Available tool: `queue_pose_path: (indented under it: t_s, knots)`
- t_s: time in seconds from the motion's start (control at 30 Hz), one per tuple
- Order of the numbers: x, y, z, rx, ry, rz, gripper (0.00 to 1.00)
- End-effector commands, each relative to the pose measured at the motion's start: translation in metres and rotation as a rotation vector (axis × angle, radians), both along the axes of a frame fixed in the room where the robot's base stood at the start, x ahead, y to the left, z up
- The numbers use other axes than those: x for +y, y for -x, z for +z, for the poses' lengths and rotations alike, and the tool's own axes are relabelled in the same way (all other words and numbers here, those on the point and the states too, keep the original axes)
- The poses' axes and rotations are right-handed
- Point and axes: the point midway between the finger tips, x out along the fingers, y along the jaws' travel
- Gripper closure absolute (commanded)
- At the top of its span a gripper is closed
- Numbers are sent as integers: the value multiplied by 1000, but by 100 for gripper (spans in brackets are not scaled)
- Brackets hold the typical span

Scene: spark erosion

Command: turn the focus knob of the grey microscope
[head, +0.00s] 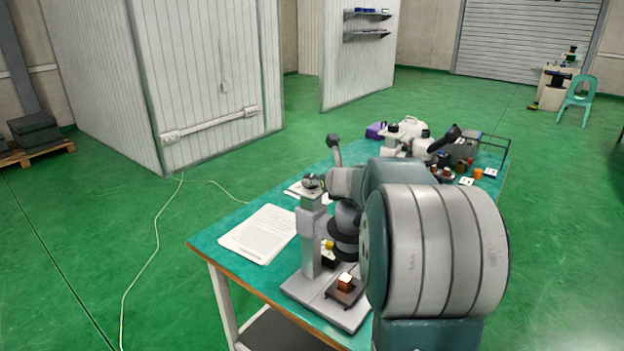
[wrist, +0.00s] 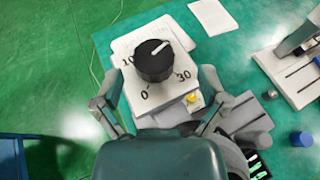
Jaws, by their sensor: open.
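The grey microscope (head: 311,240) stands on the near end of the green table, with a grey column and a flat base. In the wrist view its round black knob (wrist: 154,62) sits on a pale plate (wrist: 168,97) marked 0, 10 and 30. The knob's white pointer line aims to the upper right, between the 10 and the 30. My gripper (wrist: 163,78) is open, its fingers spread left and right of the plate. The knob lies between them in the picture, slightly beyond the tips; contact is not visible. In the head view my arm hides most of the gripper.
Paper sheets (head: 261,234) lie left of the microscope. A small brown block (head: 346,281) sits on the microscope's stage. Other instruments (head: 408,135) crowd the table's far end. Open green floor lies left of the table, with a pale cable (head: 157,235) across it.

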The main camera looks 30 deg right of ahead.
Motion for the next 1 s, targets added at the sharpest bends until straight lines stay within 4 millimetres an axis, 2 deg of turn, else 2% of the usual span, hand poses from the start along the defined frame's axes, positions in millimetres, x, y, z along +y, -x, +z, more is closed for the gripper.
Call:
queue_pose_path:
  t_s: [0.1,0.2,0.57,0.67,0.7,0.77,1.0]
  knots:
    - [0,-18,-8,1,1,2,7]
    - [-1,-27,-11,1,1,2,7]
    - [-3,-34,-14,0,1,2,7]
    - [-3,-33,-14,0,1,2,47]
    - [-3,-33,-14,0,1,2,64]
    - [-3,-33,-14,0,2,1,89]
    - [-3,-33,-14,1,2,2,89]
